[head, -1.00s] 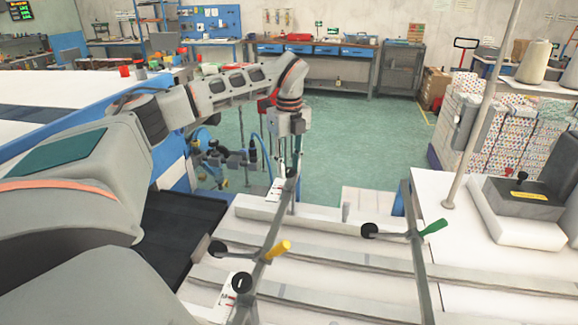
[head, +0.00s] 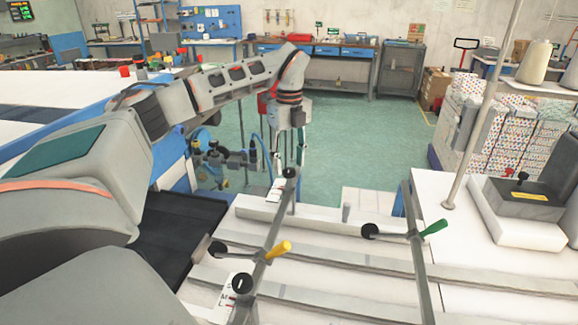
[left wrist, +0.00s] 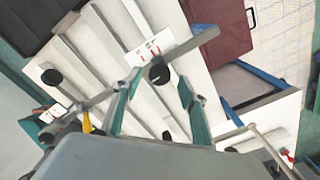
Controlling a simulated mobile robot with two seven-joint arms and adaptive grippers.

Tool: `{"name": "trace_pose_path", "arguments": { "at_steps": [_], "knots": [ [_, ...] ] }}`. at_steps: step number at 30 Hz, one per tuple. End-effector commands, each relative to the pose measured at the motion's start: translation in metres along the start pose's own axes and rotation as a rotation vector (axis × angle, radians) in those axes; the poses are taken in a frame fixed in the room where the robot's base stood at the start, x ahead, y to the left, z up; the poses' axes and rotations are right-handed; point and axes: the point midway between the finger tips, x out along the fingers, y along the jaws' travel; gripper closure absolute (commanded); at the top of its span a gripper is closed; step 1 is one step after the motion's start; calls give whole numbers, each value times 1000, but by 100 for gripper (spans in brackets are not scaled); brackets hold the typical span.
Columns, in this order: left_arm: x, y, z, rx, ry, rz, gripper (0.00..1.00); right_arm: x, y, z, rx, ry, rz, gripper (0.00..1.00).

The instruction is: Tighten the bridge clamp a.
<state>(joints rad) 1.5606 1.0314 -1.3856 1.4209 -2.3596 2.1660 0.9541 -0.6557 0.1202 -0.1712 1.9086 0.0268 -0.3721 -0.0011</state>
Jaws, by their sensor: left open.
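Two bridge clamps span the pale slatted bed. One has a yellow handle (head: 278,250) and black knobs; the other has a green handle (head: 432,228). I cannot tell which is clamp a. My left gripper (head: 289,161) points down at the far end of the yellow-handled clamp, its fingers over the far black knob (head: 290,173). In the left wrist view, the two teal fingers (left wrist: 160,77) are apart, with a black knob (left wrist: 158,73) showing between their tips. I cannot tell whether they touch it. The yellow handle (left wrist: 86,122) shows there too. My right gripper is out of view.
A dark tray (head: 180,235) lies left of the slatted bed. Green floor (head: 350,140) is clear beyond the bed.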

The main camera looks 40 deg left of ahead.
Motion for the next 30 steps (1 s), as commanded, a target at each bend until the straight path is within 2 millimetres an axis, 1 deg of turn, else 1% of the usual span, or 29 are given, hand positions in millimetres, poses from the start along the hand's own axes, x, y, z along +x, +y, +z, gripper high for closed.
{"name": "trace_pose_path", "arguments": {
  "at_steps": [1,3,9,12,15,21,30],
  "knots": [
    [-11,-1,0,-1,-1,-5,58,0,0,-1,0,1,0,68],
    [-26,-1,0,0,-2,-5,58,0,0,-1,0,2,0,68],
    [-66,-1,0,-2,-2,-4,58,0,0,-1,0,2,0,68],
    [-81,0,0,-2,-1,-2,58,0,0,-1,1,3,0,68],
    [-92,0,0,0,-1,-1,58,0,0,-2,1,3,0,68],
    [-100,0,0,-1,0,0,58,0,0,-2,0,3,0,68],
    [-100,0,0,0,0,0,58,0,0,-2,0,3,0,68]
  ]
}}
